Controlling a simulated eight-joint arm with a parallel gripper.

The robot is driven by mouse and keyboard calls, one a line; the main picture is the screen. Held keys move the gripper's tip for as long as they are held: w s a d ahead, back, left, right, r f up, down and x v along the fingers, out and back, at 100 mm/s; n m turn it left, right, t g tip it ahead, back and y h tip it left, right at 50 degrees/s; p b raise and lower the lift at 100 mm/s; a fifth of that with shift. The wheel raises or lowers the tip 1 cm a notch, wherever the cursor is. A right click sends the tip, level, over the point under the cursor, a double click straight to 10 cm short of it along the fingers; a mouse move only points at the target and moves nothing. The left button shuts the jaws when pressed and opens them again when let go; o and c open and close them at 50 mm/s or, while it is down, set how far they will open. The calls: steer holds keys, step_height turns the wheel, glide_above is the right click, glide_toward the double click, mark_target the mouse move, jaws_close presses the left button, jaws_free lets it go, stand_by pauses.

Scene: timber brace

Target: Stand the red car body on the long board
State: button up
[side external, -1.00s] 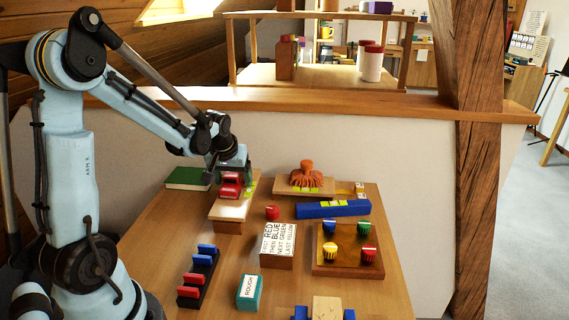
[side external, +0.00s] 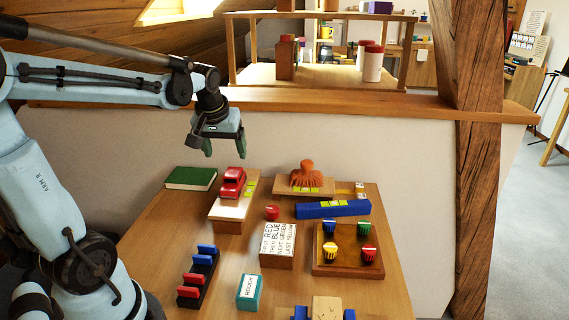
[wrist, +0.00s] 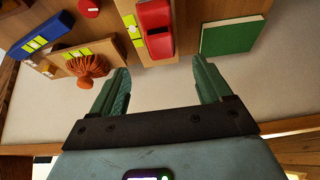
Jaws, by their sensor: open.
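The red car body (side external: 232,182) stands on the long board (side external: 229,208), near its far end, beside yellow-green marks on the board. In the wrist view the car body (wrist: 155,28) also rests on the board (wrist: 126,10). My gripper (side external: 224,148) is above and behind the car, clear of it, and is empty. In the wrist view my gripper's two green fingers (wrist: 162,85) are spread wide with nothing between them.
A green book (side external: 190,178) lies left of the board. A red knob (side external: 272,212), a lettered block (side external: 278,246), a blue bar (side external: 333,209) and an orange object (side external: 306,174) are to the right. A low wall with a wooden ledge (side external: 330,106) stands behind the table.

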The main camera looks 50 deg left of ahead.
steer(key=s+d+f+m+t+h, duration=0.1)
steer(key=d+m, duration=0.3)
steer(key=d, duration=0.5)
steer(key=s+d+f+m+t+h, duration=0.1)
steer(key=d+m, duration=0.4)
steer(key=d, duration=0.5)
steer(key=shift+s+d+f+t+h, duration=0.2)
steer(key=shift+s+t+h, duration=0.4)
steer(key=shift+s+t, duration=0.45)
steer(key=shift+a, duration=0.1)
